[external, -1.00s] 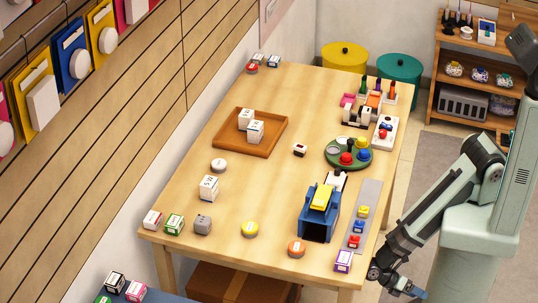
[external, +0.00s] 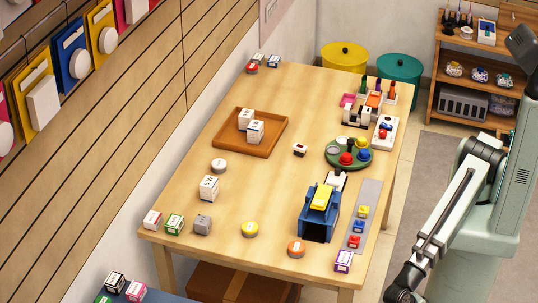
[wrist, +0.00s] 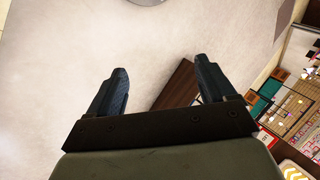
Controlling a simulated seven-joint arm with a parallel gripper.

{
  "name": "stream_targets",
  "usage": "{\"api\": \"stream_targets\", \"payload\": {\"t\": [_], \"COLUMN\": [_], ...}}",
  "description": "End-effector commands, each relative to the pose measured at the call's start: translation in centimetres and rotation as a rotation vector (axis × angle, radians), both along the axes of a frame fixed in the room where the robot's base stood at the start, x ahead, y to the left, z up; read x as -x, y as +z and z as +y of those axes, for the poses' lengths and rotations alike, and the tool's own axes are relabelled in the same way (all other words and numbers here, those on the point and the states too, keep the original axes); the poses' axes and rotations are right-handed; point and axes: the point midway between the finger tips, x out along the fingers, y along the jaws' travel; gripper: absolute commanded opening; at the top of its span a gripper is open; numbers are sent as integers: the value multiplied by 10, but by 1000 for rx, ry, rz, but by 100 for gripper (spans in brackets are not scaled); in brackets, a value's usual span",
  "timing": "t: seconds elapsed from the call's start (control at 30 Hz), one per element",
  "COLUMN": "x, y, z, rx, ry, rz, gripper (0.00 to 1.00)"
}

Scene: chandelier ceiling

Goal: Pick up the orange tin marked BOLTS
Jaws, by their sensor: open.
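A round orange tin (external: 296,249) with a pale label stands near the front edge of the table in the external view. Its lettering is too small to read. The tin does not show in the wrist view. My gripper (wrist: 161,66) is open and empty in the wrist view, its two dark fingers apart. In the external view my arm reaches down at the lower right, off the table, and the gripper is cut off by the bottom edge.
A similar yellow tin (external: 250,229) stands left of the orange one. A blue box-shaped holder (external: 318,222) stands behind it, and a purple-and-white box (external: 343,261) to its right, by the table corner. A grey strip (external: 371,196) with small coloured pieces runs along the right edge.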

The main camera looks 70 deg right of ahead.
Motion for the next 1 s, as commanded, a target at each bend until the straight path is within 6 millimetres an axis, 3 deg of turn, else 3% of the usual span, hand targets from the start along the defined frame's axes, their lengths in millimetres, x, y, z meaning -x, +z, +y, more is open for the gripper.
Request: {"api": "stream_targets", "payload": {"t": [0.27, 0.47, 0.67, 0.83, 1.0], "x": [11, -11, -62, -129, -200], "y": [33, 55, 85, 123, 169], "z": [39, 63, 87, 103, 108], "rx": [-120, -163, -183, -195, -203], "ry": [169, 161, 54, -90, -245], "rz": [-26, -67, -135, -215, -300], "gripper": [83, 83, 83, 83, 83]}}
